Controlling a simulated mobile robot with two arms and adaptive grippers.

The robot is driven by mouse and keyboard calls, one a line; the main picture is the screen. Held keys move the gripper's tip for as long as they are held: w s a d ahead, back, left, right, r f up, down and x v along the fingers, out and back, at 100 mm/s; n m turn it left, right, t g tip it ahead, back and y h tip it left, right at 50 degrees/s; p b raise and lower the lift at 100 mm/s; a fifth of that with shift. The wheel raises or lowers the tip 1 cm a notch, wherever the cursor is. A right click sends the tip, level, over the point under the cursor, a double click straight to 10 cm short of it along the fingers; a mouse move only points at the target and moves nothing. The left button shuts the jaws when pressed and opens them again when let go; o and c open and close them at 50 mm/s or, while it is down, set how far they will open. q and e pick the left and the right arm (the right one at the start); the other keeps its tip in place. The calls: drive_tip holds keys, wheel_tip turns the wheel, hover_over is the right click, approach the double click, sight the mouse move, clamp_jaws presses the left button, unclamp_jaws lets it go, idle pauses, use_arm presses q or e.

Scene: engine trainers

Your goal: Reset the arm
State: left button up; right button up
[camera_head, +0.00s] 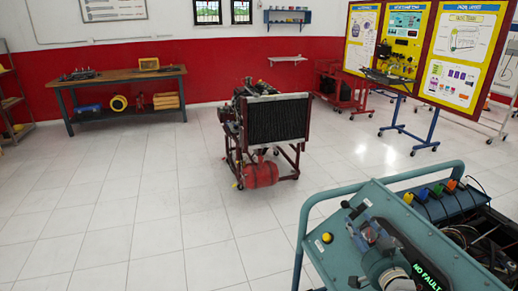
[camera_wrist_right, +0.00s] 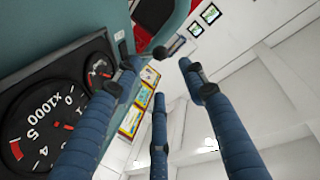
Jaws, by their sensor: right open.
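My right gripper (camera_head: 368,228) is over the teal control panel (camera_head: 345,255) of the trainer at the lower right. In the right wrist view its blue-grey fingers (camera_wrist_right: 160,78) are spread apart with nothing visible between them. Large dark gauges (camera_wrist_right: 50,125) with white numbers and red needles fill the left of that view, beside the left finger. A small dark knob-like part (camera_wrist_right: 165,50) shows beyond the fingertips; I cannot tell whether they touch it. My right arm hides part of the panel. My left gripper is not in view.
The panel carries a yellow button (camera_head: 327,238) and a display (camera_head: 427,277) reading "NO FAULT". A teal rail (camera_head: 303,235) borders it. An engine stand with a radiator (camera_head: 278,120) is mid-room. A workbench (camera_head: 125,76) stands by the red wall. The tiled floor at left is clear.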

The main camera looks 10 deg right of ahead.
drive_tip(key=s+a+f+n+g+y, duration=0.2)
drive_tip(key=s+a+f+n+g, duration=0.1)
drive_tip(key=s+a+f, duration=0.3)
drive_tip(key=s+a+f+n+g+y, duration=0.1)
drive_tip(key=s+a+f+n+g, duration=0.2)
drive_tip(key=a+f, duration=0.45)
drive_tip(key=s+a+f+n+g, duration=0.15)
drive_tip(key=s+a+g, duration=0.25)
drive_tip(key=s, duration=0.7)
drive_tip(key=s+a+f+n+g, duration=0.1)
drive_tip(key=s+a+f+g, duration=0.3)
drive_tip(key=s, duration=0.7)
wheel_tip(320, 180, down, 26)
drive_tip(key=s+b, duration=0.1)
drive_tip(key=s, duration=0.1)
drive_tip(key=s+d+f+g, duration=0.1)
drive_tip(key=s+d+f, duration=0.1)
drive_tip(key=s+f, duration=1.4)
drive_tip(key=shift+s+d+f+b, duration=0.2)
drive_tip(key=shift+s+d+b, duration=0.05)
drive_tip(key=shift+d+b, duration=0.1)
